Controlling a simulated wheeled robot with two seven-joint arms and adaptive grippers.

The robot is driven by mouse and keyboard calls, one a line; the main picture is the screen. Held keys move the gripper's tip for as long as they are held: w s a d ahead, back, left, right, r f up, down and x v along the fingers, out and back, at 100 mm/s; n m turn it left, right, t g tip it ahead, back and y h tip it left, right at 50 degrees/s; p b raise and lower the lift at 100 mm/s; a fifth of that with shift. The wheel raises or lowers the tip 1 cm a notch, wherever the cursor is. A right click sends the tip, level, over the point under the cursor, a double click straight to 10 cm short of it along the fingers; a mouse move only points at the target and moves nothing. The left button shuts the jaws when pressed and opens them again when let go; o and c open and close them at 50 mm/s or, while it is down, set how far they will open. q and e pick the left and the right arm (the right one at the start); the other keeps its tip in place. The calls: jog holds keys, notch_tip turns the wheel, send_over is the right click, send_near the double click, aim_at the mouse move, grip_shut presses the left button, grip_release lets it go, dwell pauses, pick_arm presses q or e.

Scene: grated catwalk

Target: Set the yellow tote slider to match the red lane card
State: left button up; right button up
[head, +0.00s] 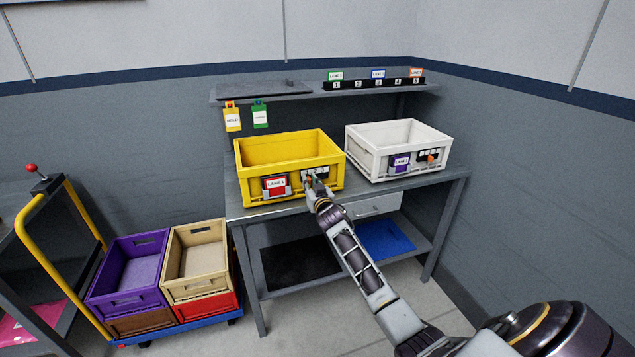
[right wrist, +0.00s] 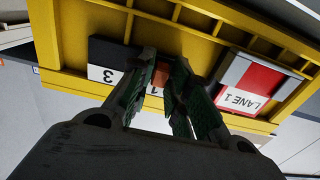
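The yellow tote (head: 290,147) sits on the workbench, its front facing me. The red lane card (head: 276,186) on its front reads LANE 1; it also shows upside down in the right wrist view (right wrist: 245,88). Beside the card is the dark slider plate (right wrist: 103,52), with white labels; 3 and 1 are readable and the rest is covered by my fingers. The orange slider knob (right wrist: 160,76) shows between my fingers, by the 1 label. My right gripper (head: 316,180) reaches the slider, its fingers closed in around the knob. My left gripper is not in view.
A white tote (head: 398,135) with a purple card (head: 400,163) stands right on the workbench (head: 350,203). A shelf (head: 290,96) above carries a numbered strip. A cart with purple (head: 125,297), tan and red crates stands left.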

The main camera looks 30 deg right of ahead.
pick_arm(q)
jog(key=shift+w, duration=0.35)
pick_arm(e)
jog(key=shift+o, duration=0.7)
pick_arm(q)
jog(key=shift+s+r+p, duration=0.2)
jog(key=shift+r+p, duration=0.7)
jog(key=shift+p, duration=0.05)
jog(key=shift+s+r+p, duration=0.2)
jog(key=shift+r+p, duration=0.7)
pick_arm(e)
jog(key=v, duration=0.7)
jog(key=shift+n, duration=0.7)
